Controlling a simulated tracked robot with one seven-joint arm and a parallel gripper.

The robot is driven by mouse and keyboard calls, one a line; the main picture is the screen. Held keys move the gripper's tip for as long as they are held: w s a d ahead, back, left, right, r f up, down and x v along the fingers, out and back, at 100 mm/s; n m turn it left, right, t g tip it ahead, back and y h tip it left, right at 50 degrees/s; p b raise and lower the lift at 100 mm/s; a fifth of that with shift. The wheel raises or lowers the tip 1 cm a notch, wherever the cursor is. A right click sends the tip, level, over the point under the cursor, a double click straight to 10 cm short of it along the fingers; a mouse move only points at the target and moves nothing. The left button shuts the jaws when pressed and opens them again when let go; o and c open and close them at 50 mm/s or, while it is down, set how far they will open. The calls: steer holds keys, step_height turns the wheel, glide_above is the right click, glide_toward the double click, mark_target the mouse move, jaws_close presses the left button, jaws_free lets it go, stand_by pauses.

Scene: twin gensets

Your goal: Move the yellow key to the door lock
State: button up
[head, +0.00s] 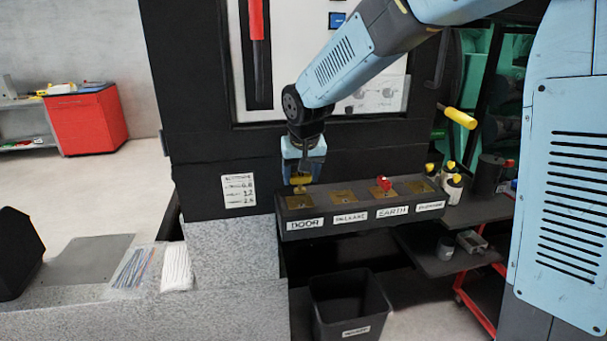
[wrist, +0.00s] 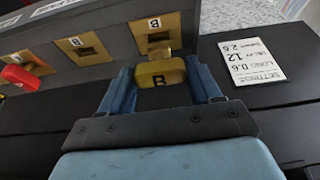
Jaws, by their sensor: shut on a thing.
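My gripper (head: 301,168) is shut on the yellow key (head: 300,181), directly above the lock plate labelled DOOR. In the wrist view, the yellow key (wrist: 161,73), marked B, sits between the two blue fingers. Its narrow end meets the brass door lock plate (wrist: 143,25), also marked B. I cannot tell how far the key is in the slot. The door lock (head: 292,203) is the leftmost of several brass plates on the black lock box in the head view.
A red key (head: 384,184) stands in the EARTH lock. A yellow handle (head: 458,117) sticks out at the right, above several bottles. A black bin (head: 347,299) stands below the box. A settings card (head: 238,190) is on the black panel left of my gripper.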

mark_target(300, 187)
steer(key=shift+w+a+f+g+h, duration=0.1)
steer(key=shift+w+f+g+h, duration=0.1)
steer(key=shift+w+f+g, duration=0.35)
steer(key=shift+w+a+f+g+h, duration=0.1)
steer(key=shift+w+f+g+h, duration=0.2)
steer(key=shift+g, duration=0.45)
steer(key=shift+s+f, duration=0.15)
steer(key=shift+f, duration=1.45)
steer(key=o, duration=1.2)
steer(key=shift+r, duration=3.75)
